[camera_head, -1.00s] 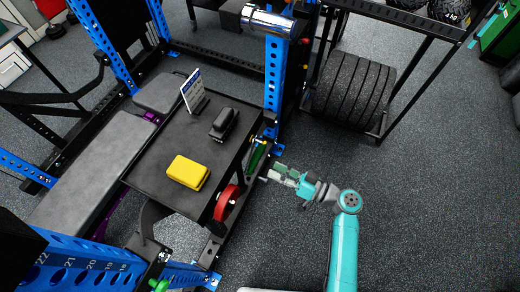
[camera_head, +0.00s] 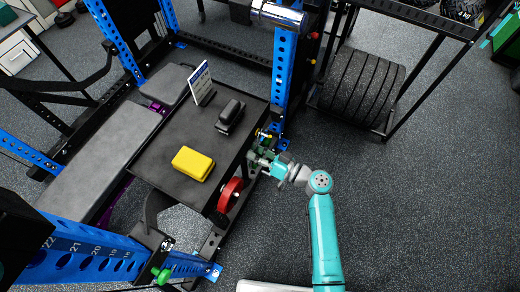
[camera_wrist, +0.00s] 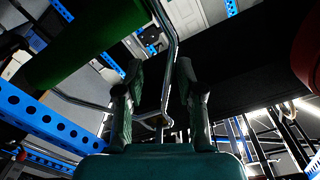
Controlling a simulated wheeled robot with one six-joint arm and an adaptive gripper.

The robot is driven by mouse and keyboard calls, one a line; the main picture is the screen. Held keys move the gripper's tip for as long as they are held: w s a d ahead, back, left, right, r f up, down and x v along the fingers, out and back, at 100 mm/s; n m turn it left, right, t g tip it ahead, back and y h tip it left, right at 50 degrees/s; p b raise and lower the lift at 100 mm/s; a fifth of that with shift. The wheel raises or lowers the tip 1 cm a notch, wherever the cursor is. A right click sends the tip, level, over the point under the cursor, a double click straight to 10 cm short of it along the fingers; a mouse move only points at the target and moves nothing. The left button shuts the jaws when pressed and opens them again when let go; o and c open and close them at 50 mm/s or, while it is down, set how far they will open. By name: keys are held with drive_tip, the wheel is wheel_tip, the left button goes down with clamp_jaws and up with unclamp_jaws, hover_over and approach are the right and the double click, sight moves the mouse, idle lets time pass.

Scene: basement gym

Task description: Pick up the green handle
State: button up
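A large green cylinder, which looks like the green handle (camera_wrist: 88,38), fills the upper left of the wrist view, close to the camera. A thin bent metal rod (camera_wrist: 170,50) runs beside it and down between my fingers in the picture; I cannot tell if it touches them. My gripper (camera_wrist: 159,66) is open, with the two dark fingers apart and the green handle to the left of their tips. In the head view my gripper (camera_head: 256,157) is at the right side of the black cart, and it mostly hides the handle there.
The black cart top (camera_head: 165,150) carries a yellow block (camera_head: 193,163), a black object (camera_head: 230,116) and a small sign (camera_head: 201,83). A red disc (camera_head: 230,194) sits below its edge. A blue rack post (camera_head: 290,85) stands behind my gripper.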

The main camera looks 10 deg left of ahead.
clamp_jaws()
drive_tip(key=shift+r, duration=0.2)
idle(0.3)
drive_tip(key=shift+r, duration=0.65)
drive_tip(key=v, duration=1.8)
